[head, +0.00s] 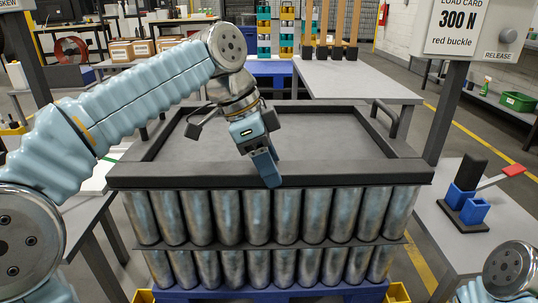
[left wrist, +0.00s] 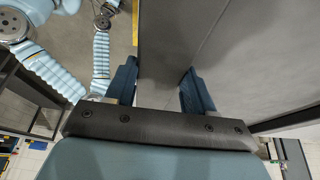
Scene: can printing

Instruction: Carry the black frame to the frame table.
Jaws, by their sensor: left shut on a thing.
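The black frame (head: 180,177) is a wide rectangle with raised rails and a handle at its right side. It lies level on top of the stacked metal cans (head: 230,215). My left gripper (head: 268,172) reaches down over the middle of its near rail and is shut on it. In the left wrist view the blue fingers (left wrist: 160,92) stand on both sides of the dark rail (left wrist: 162,60). My right gripper is out of view.
A layer sheet (head: 290,243) separates the can layers, above a blue pallet (head: 270,294). A post with a load card sign (head: 458,25) stands at the right. Yellow-lined floor is free beyond.

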